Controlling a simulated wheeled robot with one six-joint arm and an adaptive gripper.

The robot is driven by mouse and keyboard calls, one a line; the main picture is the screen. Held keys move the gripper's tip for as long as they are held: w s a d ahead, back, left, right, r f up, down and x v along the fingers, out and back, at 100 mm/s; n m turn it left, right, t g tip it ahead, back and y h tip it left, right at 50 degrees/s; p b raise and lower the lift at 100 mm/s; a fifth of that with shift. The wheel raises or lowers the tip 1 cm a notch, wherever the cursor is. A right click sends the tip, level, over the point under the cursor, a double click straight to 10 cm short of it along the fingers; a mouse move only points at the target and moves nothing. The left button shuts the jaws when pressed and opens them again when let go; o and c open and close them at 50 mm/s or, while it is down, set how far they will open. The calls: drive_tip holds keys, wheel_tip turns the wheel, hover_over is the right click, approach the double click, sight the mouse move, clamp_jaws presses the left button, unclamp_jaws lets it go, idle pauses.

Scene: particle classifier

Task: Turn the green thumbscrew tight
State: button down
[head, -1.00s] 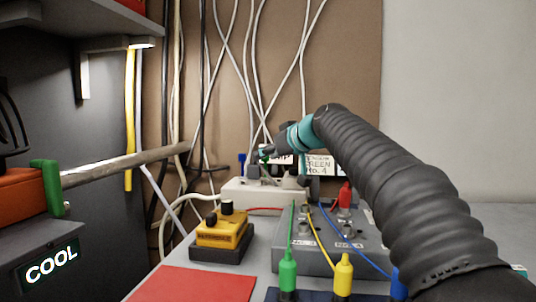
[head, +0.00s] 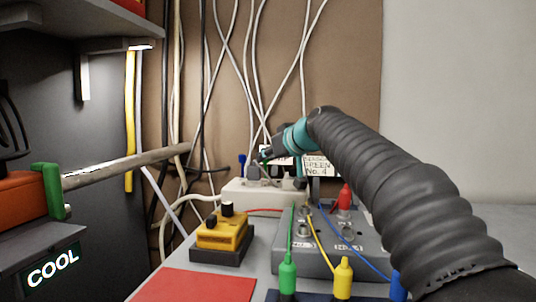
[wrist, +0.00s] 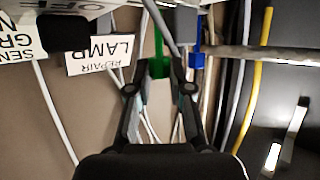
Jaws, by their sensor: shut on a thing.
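The green thumbscrew (wrist: 158,66) is at the top middle of the wrist view, between my fingertips. My gripper (wrist: 160,72) is shut on it, with one finger on each side. In the head view my gripper (head: 268,153) is at the far end of my arm, by the white box at the back. Only a small bit of green shows there, and the fingertips are too small to make out. A blue thumbscrew (wrist: 197,60) stands just right of the green one in the wrist view.
A white box (head: 240,190) with plugs and cables stands at the back. A grey panel (head: 345,262) with red, green, yellow and blue leads lies in front. A yellow device (head: 222,235) stands left of it. A grey pipe (head: 125,165) runs in from the left.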

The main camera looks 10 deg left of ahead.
drive_tip(key=shift+s+a+r+m+t+h+p, duration=0.1)
drive_tip(key=shift+a+m+t+h+p, duration=0.05)
drive_tip(key=shift+m+t+h+p, duration=0.7)
drive_tip(key=shift+s+a+m+t+h+p, duration=0.1)
drive_tip(key=shift+m+t+h+p, duration=0.45)
drive_tip(key=shift+m+h, duration=0.45)
drive_tip(key=shift+a+m+t+h+b, duration=0.15)
drive_tip(key=shift+m+t+h+b, duration=0.2)
drive_tip(key=shift+m+h, duration=1.05)
drive_tip(key=shift+a+m+t+h+b, duration=0.15)
drive_tip(key=shift+m+t+h+b, duration=0.15)
drive_tip(key=shift+m+h, duration=1)
drive_tip(key=m+h+p, duration=0.1)
drive_tip(key=h, duration=0.1)
drive_tip(key=m+h+p, duration=0.1)
drive_tip(key=m+h, duration=0.1)
drive_tip(key=shift+a+g, duration=0.15)
drive_tip(key=shift+g, duration=0.1)
drive_tip(key=shift+w+m+g+h+p, duration=0.1)
drive_tip(key=shift+m+g+h+p, duration=0.2)
drive_tip(key=shift+m+h+p, duration=0.7)
drive_tip(key=shift+h+p, duration=0.35)
drive_tip(key=shift+p, duration=0.1)
drive_tip(key=shift+m+g, duration=0.3)
drive_tip(key=shift+m, duration=0.05)
drive_tip(key=c, duration=1)
unclamp_jaws()
drive_tip(key=shift+c, duration=0.2)
